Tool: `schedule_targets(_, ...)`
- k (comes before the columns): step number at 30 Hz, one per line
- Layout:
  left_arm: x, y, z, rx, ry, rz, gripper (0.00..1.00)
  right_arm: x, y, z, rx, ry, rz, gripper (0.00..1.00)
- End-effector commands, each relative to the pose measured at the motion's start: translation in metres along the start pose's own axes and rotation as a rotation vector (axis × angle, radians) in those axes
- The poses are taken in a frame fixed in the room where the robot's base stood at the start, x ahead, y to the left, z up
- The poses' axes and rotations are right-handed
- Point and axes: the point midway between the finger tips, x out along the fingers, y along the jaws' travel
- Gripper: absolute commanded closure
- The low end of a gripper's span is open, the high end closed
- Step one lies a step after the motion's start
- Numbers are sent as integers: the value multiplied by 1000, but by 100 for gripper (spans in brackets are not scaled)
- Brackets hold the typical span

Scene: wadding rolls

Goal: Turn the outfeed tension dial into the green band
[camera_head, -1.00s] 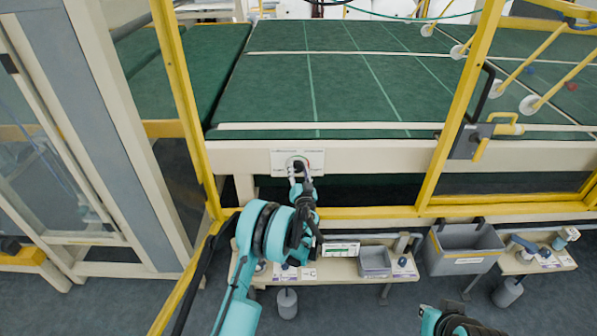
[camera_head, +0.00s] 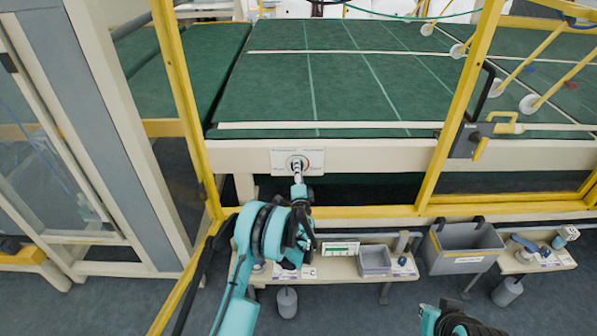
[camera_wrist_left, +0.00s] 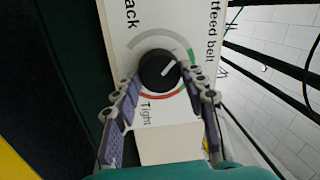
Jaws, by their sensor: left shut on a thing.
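The outfeed tension dial is a black round knob (camera_wrist_left: 158,71) with a white pointer line, on a white label plate (camera_head: 313,155) on the machine's cream front beam. In the left wrist view the pointer aims up and right, toward the green band (camera_wrist_left: 191,57), which the right-hand finger partly hides. I cannot tell if it lies inside the band. A grey arc runs along the upper left and a red arc along the bottom, near "Tight". My left gripper (camera_head: 297,172) is shut on the knob, one finger on each side. My right gripper's fingers are not in view.
Yellow guard posts (camera_head: 183,110) frame the opening around my left arm. Below is a low bench (camera_head: 340,268) with a small grey bin (camera_head: 374,260). A larger grey bin (camera_head: 462,250) hangs to the right. The green conveyor bed (camera_head: 340,75) lies behind the beam.

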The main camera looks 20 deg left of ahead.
Motion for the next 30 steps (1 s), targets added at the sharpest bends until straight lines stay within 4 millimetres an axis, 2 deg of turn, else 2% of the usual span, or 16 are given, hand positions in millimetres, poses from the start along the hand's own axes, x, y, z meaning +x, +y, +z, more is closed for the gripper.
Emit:
schedule_targets(21,0,2,3,665,77,-11,87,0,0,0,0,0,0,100)
schedule_targets(30,-1,2,4,877,101,-15,87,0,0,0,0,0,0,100)
